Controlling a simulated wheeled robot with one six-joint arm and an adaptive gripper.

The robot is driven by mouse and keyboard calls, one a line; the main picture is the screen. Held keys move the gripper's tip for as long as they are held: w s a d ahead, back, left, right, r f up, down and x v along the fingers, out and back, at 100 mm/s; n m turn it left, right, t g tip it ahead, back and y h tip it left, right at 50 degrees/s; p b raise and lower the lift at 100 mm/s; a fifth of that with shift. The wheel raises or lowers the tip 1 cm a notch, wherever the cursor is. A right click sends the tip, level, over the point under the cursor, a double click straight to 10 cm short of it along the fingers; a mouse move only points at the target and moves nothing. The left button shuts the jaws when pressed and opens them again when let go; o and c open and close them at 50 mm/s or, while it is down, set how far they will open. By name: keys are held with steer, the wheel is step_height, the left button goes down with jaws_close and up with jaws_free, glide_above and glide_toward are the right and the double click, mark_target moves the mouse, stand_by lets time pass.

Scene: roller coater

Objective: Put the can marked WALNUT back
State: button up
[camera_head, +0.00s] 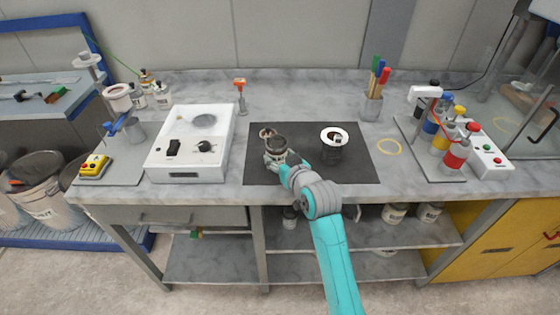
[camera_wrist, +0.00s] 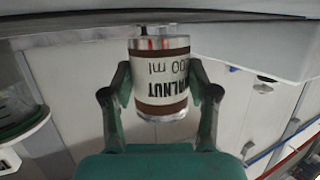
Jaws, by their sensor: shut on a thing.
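The WALNUT can (camera_wrist: 162,75) is between the fingers of my gripper (camera_wrist: 160,88) in the wrist view. Its white label with brown bands and "WALNUT" reads upside down there. My gripper is shut on its sides. In the head view the can (camera_head: 276,148) appears as a small metal-topped container over the left part of the dark mat (camera_head: 300,177), with my gripper (camera_head: 283,163) at its near side. I cannot tell how high it is above the mat.
A dark cup with a white rim (camera_head: 334,135) stands on the mat's right part. A yellow ring (camera_head: 389,147) lies right of the mat. A white device (camera_head: 190,150) stands left, a bottle rack (camera_head: 455,145) right. Cans (camera_head: 395,214) stand on the shelf below.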

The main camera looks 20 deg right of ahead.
steer(key=shift+f, duration=0.6)
steer(key=shift+f, duration=0.1)
steer(key=o, duration=1.3)
steer(key=shift+c, duration=0.2)
steer(key=shift+s, duration=0.15)
steer(key=v, duration=1.2)
